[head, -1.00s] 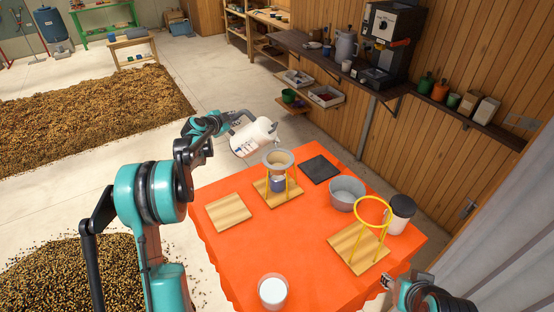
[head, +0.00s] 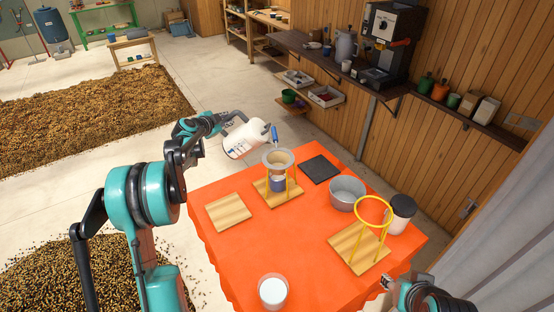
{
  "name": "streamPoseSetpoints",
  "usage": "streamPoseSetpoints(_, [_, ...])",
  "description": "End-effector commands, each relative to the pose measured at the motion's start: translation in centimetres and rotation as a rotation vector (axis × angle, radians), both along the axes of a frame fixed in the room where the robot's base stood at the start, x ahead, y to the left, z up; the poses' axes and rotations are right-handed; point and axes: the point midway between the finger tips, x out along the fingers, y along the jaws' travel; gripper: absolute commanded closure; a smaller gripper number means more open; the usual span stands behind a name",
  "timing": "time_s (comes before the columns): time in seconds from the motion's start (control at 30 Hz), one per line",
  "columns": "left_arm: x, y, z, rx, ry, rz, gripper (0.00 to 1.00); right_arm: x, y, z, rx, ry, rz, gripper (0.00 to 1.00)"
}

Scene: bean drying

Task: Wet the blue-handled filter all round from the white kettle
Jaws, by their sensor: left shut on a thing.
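The white kettle (head: 243,139) is tilted in the air, to the upper left of the filter. My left gripper (head: 224,121) is shut on its handle side. The filter (head: 278,157) is a pale cloth cone in a ring on a yellow stand with a wooden base (head: 287,201). Its blue handle (head: 275,133) sticks up at the back, just right of the kettle. A blue cup (head: 278,184) is under the filter. I cannot make out any water stream. My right gripper (head: 388,283) is at the lower right edge of the table, partly seen, apart from these things.
The orange-covered table (head: 235,254) also bears a second yellow stand (head: 374,212), a metal bowl (head: 347,192), a dark-lidded jar (head: 401,212), a black slab (head: 320,168), a wooden board (head: 229,211) and a glass of white liquid (head: 272,291). The front middle is clear.

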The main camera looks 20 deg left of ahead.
Motion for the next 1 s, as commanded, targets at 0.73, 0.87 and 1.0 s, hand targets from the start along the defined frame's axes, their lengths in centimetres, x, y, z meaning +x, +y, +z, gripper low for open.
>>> streamPoseSetpoints(0.73, [-1.2, -0.1, 0.1, -0.001, -0.002, 0.001, 1.0, 0.0, 0.0, -0.3, 0.0, 0.0, 0.0, 0.6])
streamPoseSetpoints(0.87, [-1.8, -0.1, 0.1, 0.0, -0.003, 0.001, 1.0, 0.0, 0.0, -0.4, 0.0, 0.0, 0.0, 0.6])
streamPoseSetpoints(1.0, [-2.4, -0.1, 0.1, 0.0, -0.003, 0.001, 1.0, 0.0, 0.0, -0.6, 0.0, 0.0, 0.0, 0.6])
